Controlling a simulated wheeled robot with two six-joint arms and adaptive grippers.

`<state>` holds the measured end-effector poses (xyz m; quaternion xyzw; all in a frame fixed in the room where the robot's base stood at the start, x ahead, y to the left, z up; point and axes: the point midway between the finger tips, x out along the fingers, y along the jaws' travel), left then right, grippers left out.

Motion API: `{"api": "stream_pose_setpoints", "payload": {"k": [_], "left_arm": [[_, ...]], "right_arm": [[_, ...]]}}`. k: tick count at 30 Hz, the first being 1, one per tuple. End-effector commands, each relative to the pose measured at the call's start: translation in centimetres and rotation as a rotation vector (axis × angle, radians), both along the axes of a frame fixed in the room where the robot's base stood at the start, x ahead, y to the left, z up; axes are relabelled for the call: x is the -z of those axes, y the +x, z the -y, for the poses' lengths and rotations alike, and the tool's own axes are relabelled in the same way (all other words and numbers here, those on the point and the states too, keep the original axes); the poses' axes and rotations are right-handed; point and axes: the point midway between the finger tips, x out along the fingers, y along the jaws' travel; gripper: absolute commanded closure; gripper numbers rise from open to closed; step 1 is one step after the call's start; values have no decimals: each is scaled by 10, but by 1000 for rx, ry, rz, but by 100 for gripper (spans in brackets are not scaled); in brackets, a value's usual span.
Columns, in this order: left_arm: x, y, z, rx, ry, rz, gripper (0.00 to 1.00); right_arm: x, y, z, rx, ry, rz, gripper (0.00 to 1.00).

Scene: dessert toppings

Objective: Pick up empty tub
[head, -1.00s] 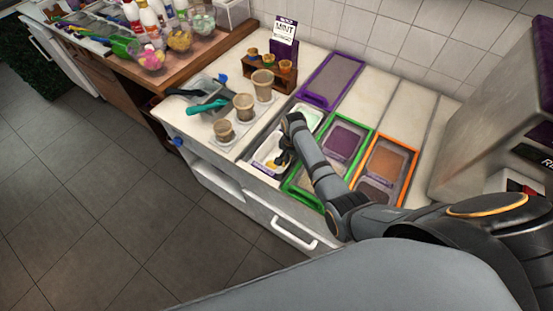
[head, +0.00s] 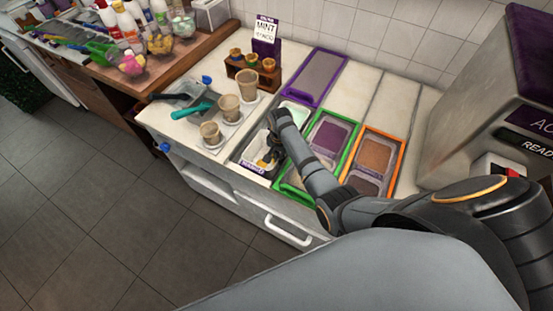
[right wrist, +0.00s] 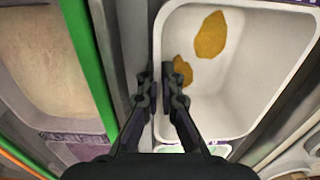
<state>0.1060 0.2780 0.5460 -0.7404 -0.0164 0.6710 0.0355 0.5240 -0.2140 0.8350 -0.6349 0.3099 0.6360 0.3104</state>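The empty tub (head: 250,166) is white with yellow-orange smears inside and sits at the counter's well, left of the green-framed tubs. In the right wrist view the tub (right wrist: 226,85) fills the right half, its floor bare but for two smears. My right gripper (head: 270,158) reaches down at the tub's right side. In the wrist view the right gripper (right wrist: 159,82) straddles the tub's near wall, one finger outside and one inside, the tips close together on it. Whether the tub is raised is hard to tell. My left gripper is not in view.
Green-framed tubs (head: 333,137) and an orange-framed tub (head: 376,155) lie to the right. A purple-framed tub (head: 316,77) is behind. Cups (head: 229,107) and a scoop (head: 193,110) stand at the left. A machine (head: 500,100) stands at far right.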

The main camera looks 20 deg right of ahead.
Motion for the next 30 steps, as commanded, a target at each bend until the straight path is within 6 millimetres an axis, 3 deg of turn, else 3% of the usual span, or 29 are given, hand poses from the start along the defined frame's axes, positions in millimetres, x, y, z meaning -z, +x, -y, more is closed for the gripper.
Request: {"api": "stream_pose_setpoints", "payload": {"k": [18, 20, 24, 30], "left_arm": [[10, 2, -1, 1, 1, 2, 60], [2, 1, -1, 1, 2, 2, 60], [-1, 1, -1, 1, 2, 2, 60], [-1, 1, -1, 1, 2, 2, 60]], "right_arm": [[-139, 1, 1, 0, -1, 3, 100], [-153, 1, 1, 0, -2, 3, 100], [-166, 0, 1, 0, -2, 1, 100], [-168, 0, 1, 0, -2, -1, 100]]}}
